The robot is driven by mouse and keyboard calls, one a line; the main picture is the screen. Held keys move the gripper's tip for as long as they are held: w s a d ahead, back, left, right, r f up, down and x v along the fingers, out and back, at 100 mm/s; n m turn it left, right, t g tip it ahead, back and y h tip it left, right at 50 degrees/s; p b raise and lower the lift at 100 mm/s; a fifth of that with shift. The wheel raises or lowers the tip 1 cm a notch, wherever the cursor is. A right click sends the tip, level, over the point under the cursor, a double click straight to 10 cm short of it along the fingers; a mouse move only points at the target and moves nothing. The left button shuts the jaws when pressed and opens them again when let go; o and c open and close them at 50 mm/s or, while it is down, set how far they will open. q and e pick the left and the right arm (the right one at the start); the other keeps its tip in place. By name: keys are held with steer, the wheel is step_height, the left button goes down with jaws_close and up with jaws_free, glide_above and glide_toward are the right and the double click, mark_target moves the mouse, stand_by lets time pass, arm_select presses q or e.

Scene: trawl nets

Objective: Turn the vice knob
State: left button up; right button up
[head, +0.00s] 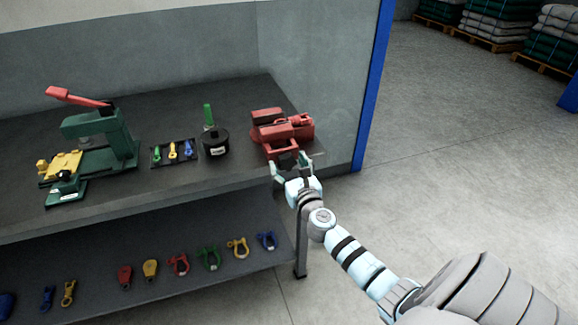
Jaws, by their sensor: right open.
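The red vice (284,128) stands near the right end of the dark workbench. Its knob cannot be clearly made out; the front of the vice, where a dark part shows, is partly covered by my gripper. My right gripper (290,163) is at the front of the vice, near the bench's front edge. Its fingers are spread open, one on each side of the dark part at the vice's front. I cannot tell whether they touch it. My left gripper is not in view.
On the bench (240,188) are a green press with a red handle (98,138), a tray of small coloured parts (173,152) and a black round holder (215,143). A lower shelf (205,290) bears several shackles.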

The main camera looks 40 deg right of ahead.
steer(key=c, duration=1.1)
steer(key=shift+n, duration=0.3)
